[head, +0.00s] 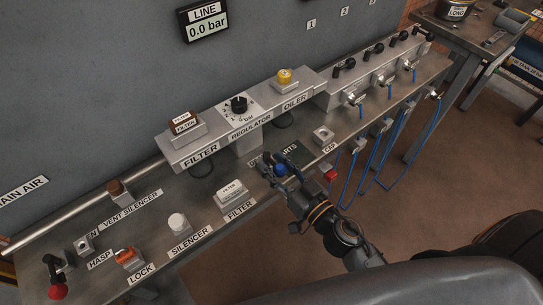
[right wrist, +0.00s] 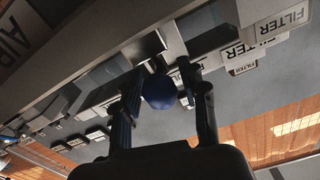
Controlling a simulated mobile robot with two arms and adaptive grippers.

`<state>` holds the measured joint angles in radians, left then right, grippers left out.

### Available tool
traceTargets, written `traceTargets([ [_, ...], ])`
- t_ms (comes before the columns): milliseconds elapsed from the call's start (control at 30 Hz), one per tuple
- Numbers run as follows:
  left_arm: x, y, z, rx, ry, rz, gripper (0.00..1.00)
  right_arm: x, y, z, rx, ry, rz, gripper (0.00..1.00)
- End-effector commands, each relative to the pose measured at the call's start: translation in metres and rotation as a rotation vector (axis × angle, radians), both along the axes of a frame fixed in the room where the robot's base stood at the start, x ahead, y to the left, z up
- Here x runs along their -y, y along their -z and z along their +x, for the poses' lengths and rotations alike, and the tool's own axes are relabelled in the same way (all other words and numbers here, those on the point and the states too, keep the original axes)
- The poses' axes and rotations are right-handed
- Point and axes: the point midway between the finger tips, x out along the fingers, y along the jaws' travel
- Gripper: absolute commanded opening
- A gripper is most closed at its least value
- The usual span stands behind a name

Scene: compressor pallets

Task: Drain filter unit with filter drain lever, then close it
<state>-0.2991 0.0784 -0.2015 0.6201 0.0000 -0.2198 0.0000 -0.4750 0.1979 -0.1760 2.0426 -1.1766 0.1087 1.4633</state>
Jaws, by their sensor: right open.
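The filter unit (head: 182,125) is a grey block with a brown-labelled cap and a FILTER label, on the wall side of the bench. A blue round knob (head: 281,169) shows between the fingers of my right gripper (head: 280,163). In the right wrist view the blue knob (right wrist: 158,91) sits between the two open fingers (right wrist: 163,98); I cannot tell whether they touch it. No label marks it as the filter drain lever, and what it is attached to is hidden. My left gripper is out of view.
The regulator dial (head: 239,104) and yellow-topped oiler (head: 285,78) stand beside the filter. A white FILTER spare (head: 231,191), silencer (head: 177,222) and orange-topped lock (head: 128,259) stand on the front bench. Blue hoses (head: 362,178) hang at right. The LINE display (head: 205,20) reads 0.0 bar.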

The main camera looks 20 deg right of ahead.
Motion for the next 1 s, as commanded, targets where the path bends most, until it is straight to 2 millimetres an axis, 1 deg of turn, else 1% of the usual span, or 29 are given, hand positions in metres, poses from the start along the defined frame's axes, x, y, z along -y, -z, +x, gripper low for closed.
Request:
traceTargets([
  [33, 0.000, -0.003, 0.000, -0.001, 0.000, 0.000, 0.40, -0.002, -0.002, 0.006, 0.001, -0.001, -0.001, 0.42],
  [167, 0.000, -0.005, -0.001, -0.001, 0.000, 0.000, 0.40, -0.005, -0.001, 0.014, 0.000, 0.001, 0.000, 0.42],
  [467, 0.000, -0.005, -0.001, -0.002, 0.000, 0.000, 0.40, -0.006, 0.000, 0.017, 0.000, 0.001, 0.000, 0.42],
  [500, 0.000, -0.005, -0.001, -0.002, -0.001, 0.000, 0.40, -0.006, 0.000, 0.017, 0.000, 0.001, 0.000, 0.40],
  [567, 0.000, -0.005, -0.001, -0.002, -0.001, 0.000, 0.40, -0.006, 0.000, 0.017, 0.000, 0.001, 0.000, 0.28],
  [600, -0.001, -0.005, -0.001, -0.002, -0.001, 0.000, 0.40, -0.006, 0.000, 0.017, 0.000, 0.001, 0.000, 0.20],
  [700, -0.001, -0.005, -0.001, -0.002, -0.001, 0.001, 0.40, -0.006, 0.000, 0.017, 0.000, 0.000, 0.000, 0.00],
  [1000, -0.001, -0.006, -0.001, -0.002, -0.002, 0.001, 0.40, -0.006, 0.000, 0.017, -0.001, -0.007, 0.000, 0.00],
])
